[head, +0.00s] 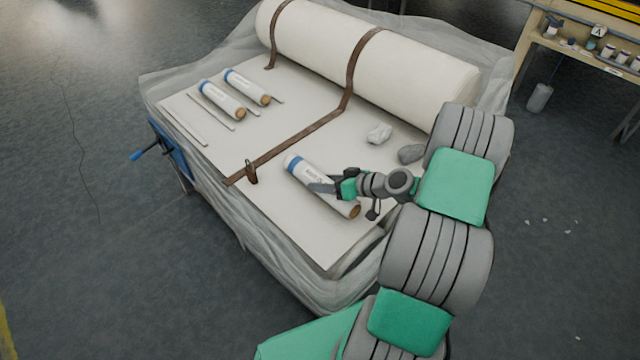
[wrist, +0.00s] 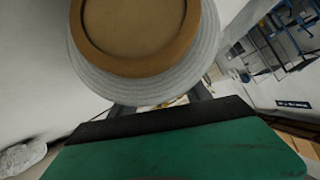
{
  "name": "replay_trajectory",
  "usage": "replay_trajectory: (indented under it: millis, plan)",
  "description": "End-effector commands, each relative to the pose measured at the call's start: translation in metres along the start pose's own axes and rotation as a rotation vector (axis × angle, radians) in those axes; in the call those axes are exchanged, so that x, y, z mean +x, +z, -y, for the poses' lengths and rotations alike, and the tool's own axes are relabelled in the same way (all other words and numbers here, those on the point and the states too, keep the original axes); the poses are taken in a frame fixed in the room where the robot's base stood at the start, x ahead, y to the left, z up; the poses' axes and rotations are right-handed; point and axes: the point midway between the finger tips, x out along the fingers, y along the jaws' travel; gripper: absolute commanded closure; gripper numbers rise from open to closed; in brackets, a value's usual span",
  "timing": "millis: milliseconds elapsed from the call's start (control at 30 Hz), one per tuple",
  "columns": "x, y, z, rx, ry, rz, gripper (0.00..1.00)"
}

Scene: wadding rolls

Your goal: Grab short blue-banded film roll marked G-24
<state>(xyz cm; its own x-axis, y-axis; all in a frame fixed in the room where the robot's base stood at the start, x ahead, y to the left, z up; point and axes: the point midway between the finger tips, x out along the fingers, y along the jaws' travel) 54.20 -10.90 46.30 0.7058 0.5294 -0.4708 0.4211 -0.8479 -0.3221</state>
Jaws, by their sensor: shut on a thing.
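A white film roll with a blue band (head: 298,168) lies at a slant over the front right part of the white board. Its brown core end points to the lower right. My gripper (head: 322,187) is shut on this roll near its middle. In the wrist view the roll's round brown end (wrist: 135,35) fills the top, close above the green gripper body; the fingertips are mostly hidden. Two more blue-banded rolls, a left one (head: 222,100) and a right one (head: 247,87), lie at the back left. The lettering is too small to read.
A large cream roll (head: 370,60) with brown straps lies along the back of the board (head: 200,160). A crumpled white lump (head: 378,134) and a grey stone-like lump (head: 411,153) lie right of centre. A small brown clip-like thing (head: 251,172) stands near the front edge.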

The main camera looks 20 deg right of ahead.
Motion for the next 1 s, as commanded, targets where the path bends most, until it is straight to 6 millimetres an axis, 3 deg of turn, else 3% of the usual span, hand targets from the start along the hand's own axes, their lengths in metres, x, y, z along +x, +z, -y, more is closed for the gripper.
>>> replay_trajectory:
  millis: [367,767,1000]
  plan:
    - [0.0,0.0,0.0,0.0,0.0,0.0,1.0]
    - [-0.001,-0.002,0.0,-0.002,0.001,-0.001,1.0]
    - [-0.014,-0.025,0.009,-0.004,0.001,-0.002,1.0]
